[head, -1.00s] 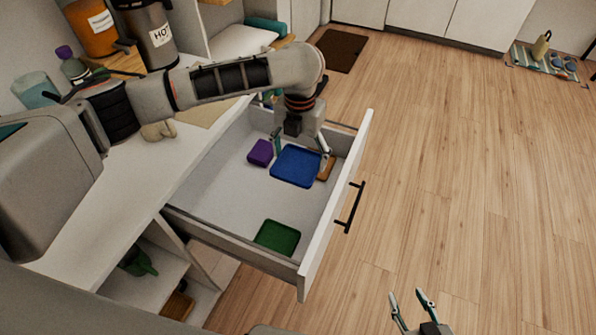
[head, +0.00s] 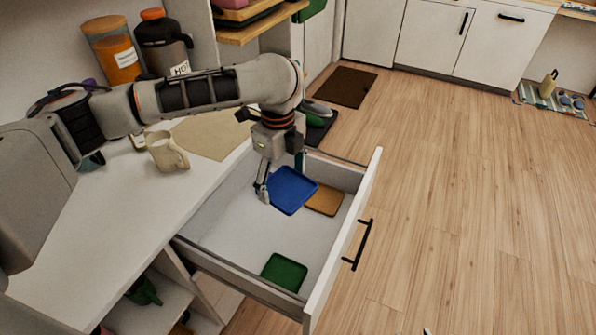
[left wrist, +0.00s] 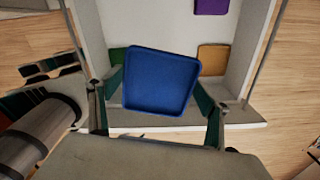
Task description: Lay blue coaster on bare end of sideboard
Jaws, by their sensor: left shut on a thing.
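The blue coaster (head: 293,190) is a flat square with a raised rim. My left gripper (head: 281,176) is shut on it, with one finger at each side, over the open drawer (head: 235,232). In the left wrist view the blue coaster (left wrist: 160,82) sits between the two fingers and looks clear of the drawer floor. The white sideboard top (head: 95,232) is on the left, and its near part looks bare. Only a fingertip of my right gripper (head: 427,331) shows at the bottom edge.
An orange-brown coaster (head: 324,200) and a green coaster (head: 284,272) lie in the drawer; a purple one (left wrist: 212,6) shows in the left wrist view. A beige mug (head: 166,152), a mat (head: 215,135), a jar (head: 112,52) and a dark flask (head: 163,45) stand on the sideboard.

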